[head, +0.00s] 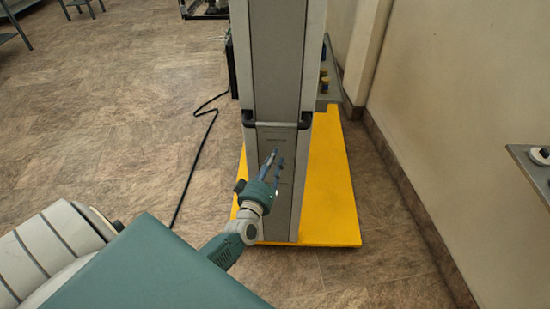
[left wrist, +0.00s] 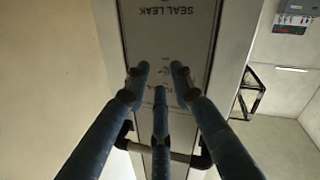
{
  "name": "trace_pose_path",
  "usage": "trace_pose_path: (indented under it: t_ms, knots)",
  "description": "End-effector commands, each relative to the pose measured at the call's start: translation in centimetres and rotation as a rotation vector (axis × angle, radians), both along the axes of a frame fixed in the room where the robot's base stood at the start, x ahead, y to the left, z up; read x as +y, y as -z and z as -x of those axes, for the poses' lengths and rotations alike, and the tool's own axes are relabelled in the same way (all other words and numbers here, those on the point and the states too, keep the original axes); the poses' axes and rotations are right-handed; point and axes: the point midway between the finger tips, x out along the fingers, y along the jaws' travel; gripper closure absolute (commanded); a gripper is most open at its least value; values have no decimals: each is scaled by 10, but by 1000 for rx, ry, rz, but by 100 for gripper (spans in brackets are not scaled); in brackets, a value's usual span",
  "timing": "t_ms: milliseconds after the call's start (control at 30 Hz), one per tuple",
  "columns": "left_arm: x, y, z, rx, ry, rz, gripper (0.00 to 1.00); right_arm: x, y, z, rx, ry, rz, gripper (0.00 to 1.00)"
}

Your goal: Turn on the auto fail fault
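A tall grey trainer panel (head: 277,60) stands upright on a yellow base (head: 335,190) in the head view. My left gripper (head: 275,158) is in front of its lower section, just below a horizontal bar handle (head: 277,125). In the left wrist view, the blue fingers (left wrist: 160,72) are spread, with nothing seen between them. They point at a pale panel face (left wrist: 168,45) with upside-down "SEAL LEAK" lettering. Small dark marks show near the fingertips, too blurred to read. I cannot make out an auto fail label or switch. Contact with the panel cannot be told. My right gripper is out of view.
A black cable (head: 205,150) runs across the tiled floor left of the panel. A beige wall (head: 460,110) stands on the right. A grey surface with knobs (head: 530,165) juts in at the right edge. The floor at left (head: 100,110) is mostly clear.

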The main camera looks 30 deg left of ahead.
Motion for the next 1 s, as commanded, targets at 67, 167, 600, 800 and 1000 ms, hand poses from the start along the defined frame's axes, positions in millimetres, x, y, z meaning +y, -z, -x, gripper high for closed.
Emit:
trace_pose_path:
  t_ms: [67,167,600,800,1000]
  knots:
    - [2,0,-7,0,0,0,76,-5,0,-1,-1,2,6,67]
    - [3,1,-11,1,0,0,76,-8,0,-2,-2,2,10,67]
    - [3,1,-12,1,0,0,100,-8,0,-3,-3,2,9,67]
    - [3,1,-11,6,0,2,100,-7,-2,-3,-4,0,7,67]
    - [4,-6,-11,37,-1,21,100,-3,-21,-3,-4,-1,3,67]
